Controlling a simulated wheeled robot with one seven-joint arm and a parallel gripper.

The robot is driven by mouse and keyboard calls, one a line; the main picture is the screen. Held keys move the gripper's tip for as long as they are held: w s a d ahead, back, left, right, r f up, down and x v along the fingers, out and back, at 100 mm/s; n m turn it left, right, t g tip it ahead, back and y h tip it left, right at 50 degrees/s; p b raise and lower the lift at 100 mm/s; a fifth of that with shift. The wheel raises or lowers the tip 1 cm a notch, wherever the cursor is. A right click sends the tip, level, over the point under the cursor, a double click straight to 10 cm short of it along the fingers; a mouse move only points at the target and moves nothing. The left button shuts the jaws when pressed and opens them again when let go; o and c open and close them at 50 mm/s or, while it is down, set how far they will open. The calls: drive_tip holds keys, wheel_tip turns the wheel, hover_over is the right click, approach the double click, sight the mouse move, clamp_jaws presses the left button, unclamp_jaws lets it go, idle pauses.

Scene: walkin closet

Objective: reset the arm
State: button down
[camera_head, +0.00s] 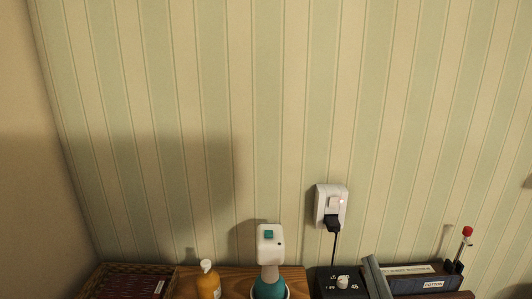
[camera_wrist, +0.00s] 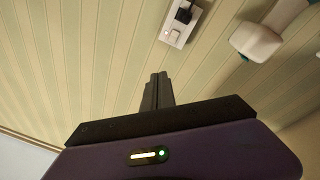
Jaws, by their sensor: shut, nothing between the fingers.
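My gripper (camera_wrist: 160,78) shows in the wrist view with its two dark fingers together and nothing between them. It points toward the striped wall, and the fingers look clear of everything around them. I cannot make out my gripper for certain in the head view. The task names no object.
A wall outlet (camera_head: 323,205) has a switch and a black plug (camera_head: 333,224) with a cord. A white and teal device (camera_head: 270,243) stands on a wooden surface (camera_head: 237,280). Nearby are an orange pump bottle (camera_head: 208,284), a wicker basket (camera_head: 112,278) and a black box (camera_head: 341,285).

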drive_tip(key=s+f+m+g, duration=0.1)
drive_tip(key=s+f, duration=0.4)
drive_tip(key=s, duration=0.7)
drive_tip(key=s+f+m+g, duration=0.2)
drive_tip(key=s+f+m, duration=0.1)
drive_tip(key=s, duration=1)
drive_tip(key=s+f+m+g, duration=0.2)
drive_tip(key=s+f, duration=0.4)
drive_tip(key=s, duration=0.6)
drive_tip(key=shift+s+d+f+m+y, duration=0.15)
drive_tip(key=shift+s+f+m+y, duration=0.05)
drive_tip(key=shift+f+m+y, duration=0.2)
